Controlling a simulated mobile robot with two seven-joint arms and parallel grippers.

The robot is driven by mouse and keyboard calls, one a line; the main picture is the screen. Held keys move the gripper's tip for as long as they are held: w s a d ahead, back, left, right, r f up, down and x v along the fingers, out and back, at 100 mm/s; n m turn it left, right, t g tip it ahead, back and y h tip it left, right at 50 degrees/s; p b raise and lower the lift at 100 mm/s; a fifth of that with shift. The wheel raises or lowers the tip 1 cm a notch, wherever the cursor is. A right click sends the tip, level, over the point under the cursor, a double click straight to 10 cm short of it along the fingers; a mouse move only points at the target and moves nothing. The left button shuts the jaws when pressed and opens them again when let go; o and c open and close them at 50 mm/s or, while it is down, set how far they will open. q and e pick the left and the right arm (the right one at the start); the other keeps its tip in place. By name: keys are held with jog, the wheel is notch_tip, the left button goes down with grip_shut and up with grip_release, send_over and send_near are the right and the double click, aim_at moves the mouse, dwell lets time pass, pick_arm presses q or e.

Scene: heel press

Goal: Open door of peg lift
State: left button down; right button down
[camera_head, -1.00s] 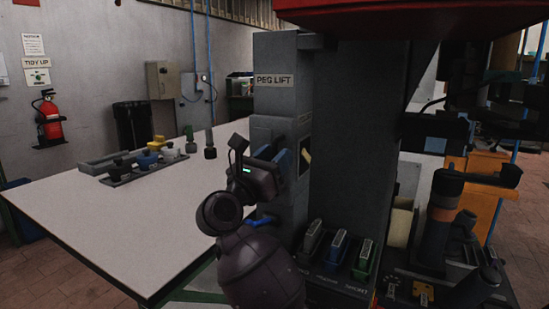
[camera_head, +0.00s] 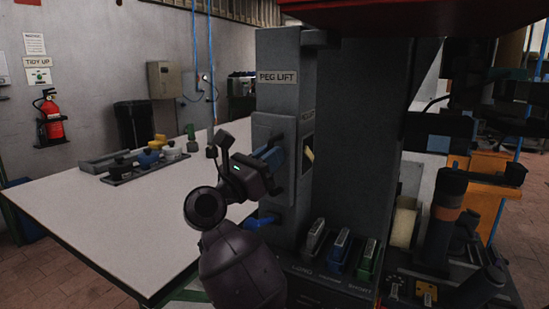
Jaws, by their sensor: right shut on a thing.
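The peg lift (camera_head: 285,95) is a tall grey column labelled "PEG LIFT", in the middle of the head view. A grey door panel (camera_head: 267,130) is on its front, below the label. My right gripper (camera_head: 274,163) is at this panel, shut on a blue handle (camera_head: 268,154); the fingers partly hide the handle and the panel's lower part. To the right of the panel, a yellowish piece (camera_head: 309,154) shows in a dark opening on the side face. My left gripper is not in view.
A white table (camera_head: 110,210) stands at left, with a tray (camera_head: 140,174) of knob-like parts on it. A blue lever (camera_head: 262,220) sticks out below the gripper. A dark column (camera_head: 365,140) stands right of the lift.

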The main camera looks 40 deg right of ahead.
jog(key=a+m+g+b, duration=0.1)
jog(key=g, duration=0.2)
jog(key=w+a+m+g+y, duration=0.1)
jog(key=m+g, duration=0.1)
jog(key=g, duration=0.2)
jog(key=w+a+m+g+y+b, duration=0.1)
jog(key=a+m+g, duration=0.1)
jog(key=g, duration=0.1)
jog(key=shift+w+g+b, duration=0.15)
jog(key=shift+g+b, duration=0.2)
jog(key=shift+g, duration=0.05)
jog(key=shift+m, duration=0.3)
jog(key=c, duration=1.1)
grip_release()
jog(key=shift+c, duration=0.2)
jog(key=shift+r, duration=0.1)
